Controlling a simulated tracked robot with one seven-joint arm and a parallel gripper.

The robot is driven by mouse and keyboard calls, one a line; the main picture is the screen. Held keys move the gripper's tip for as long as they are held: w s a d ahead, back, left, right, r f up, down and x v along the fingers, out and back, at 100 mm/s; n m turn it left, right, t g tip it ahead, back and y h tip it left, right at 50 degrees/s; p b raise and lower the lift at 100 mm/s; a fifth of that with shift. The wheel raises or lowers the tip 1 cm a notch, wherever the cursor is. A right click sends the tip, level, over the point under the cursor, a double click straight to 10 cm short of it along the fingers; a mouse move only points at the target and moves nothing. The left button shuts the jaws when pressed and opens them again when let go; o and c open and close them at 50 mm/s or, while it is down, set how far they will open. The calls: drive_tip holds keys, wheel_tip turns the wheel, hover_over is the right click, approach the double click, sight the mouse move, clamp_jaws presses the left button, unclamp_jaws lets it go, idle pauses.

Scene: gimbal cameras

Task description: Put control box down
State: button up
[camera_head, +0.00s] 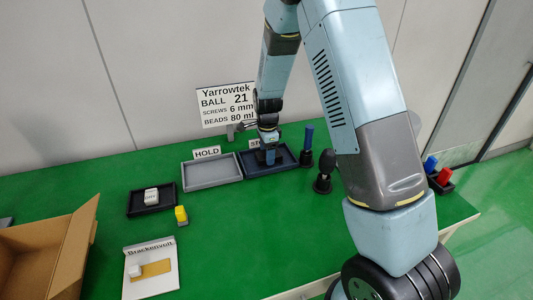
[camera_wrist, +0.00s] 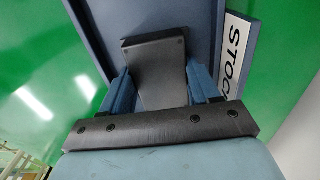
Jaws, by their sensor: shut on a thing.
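The control box (camera_wrist: 155,75) is a dark grey box with small screws at its corners, seen large in the wrist view. My gripper (camera_wrist: 158,95) has its two blue fingers on either side of the box and is shut on it. In the head view my gripper (camera_head: 269,154) points down over the dark blue tray (camera_head: 290,165), behind which a partly hidden sign stands. In the wrist view the tray (camera_wrist: 208,40) lies behind the box, beside a sign reading STOC. I cannot tell whether the box touches the tray floor.
A grey tray (camera_head: 212,183) with a HOLD sign (camera_head: 207,152) stands left of the dark blue tray. A blue upright item (camera_head: 308,137) and a black stand (camera_head: 323,183) are to its right. A black tray (camera_head: 138,210), yellow item (camera_head: 181,214) and open carton (camera_head: 72,260) lie at left.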

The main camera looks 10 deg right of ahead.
drive_tip(key=o, duration=1.2)
drive_tip(key=shift+f, duration=0.1)
drive_tip(key=shift+c, duration=0.2)
wheel_tip(320, 180, up, 12)
drive_tip(key=shift+r, duration=0.2)
drive_tip(key=s+d+r+n+t+y, duration=0.1)
drive_tip(key=s+d+r+n, duration=0.3)
drive_tip(key=s+r, duration=0.3)
drive_tip(key=s+d+r+n+t, duration=0.1)
drive_tip(key=s+d+r+n, duration=0.2)
drive_tip(key=s+d+r, duration=0.45)
drive_tip(key=s+d+r+n+t, duration=0.1)
drive_tip(key=s+r+n, duration=0.1)
drive_tip(key=s, duration=0.3)
drive_tip(key=s+r+n+t, duration=0.1)
drive_tip(key=s+r+n, duration=0.1)
drive_tip(key=s+n, duration=0.2)
drive_tip(key=s+d+r+n+t+h, duration=0.1)
drive_tip(key=s+r+n, duration=0.1)
drive_tip(key=s, duration=0.6)
drive_tip(key=shift+d+r+n+t, duration=0.3)
drive_tip(key=shift+n, duration=0.1)
